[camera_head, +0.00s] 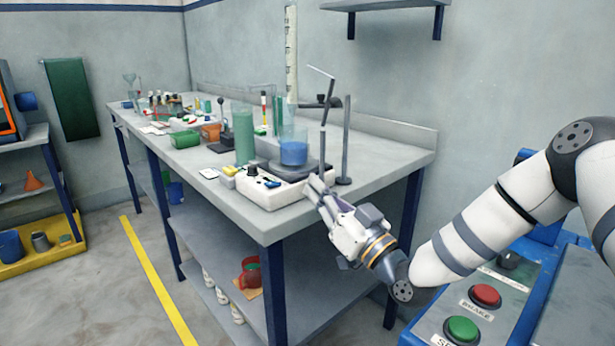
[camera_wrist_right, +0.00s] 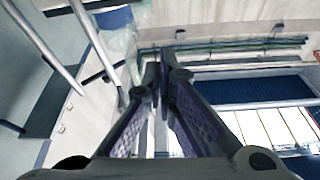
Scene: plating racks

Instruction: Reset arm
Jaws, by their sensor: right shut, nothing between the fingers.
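My right gripper (camera_head: 319,186) is in front of the near right corner of the grey workbench (camera_head: 378,160) in the head view. Its arm comes in from the right. In the right wrist view its two fingers (camera_wrist_right: 160,68) meet at the tips, shut with nothing between them. A hot plate (camera_head: 272,188) with a beaker of blue liquid (camera_head: 293,152) stands just left of the fingertips. A dark metal rod stand (camera_head: 345,150) rises just right of them. My left gripper does not show in either view.
A blue control panel with a green button (camera_head: 462,329) and a red button (camera_head: 484,295) lies at the lower right, below my right arm. A green-tinted cylinder (camera_head: 243,135) and small containers crowd the bench. Open floor with a yellow line (camera_head: 155,275) lies at the left.

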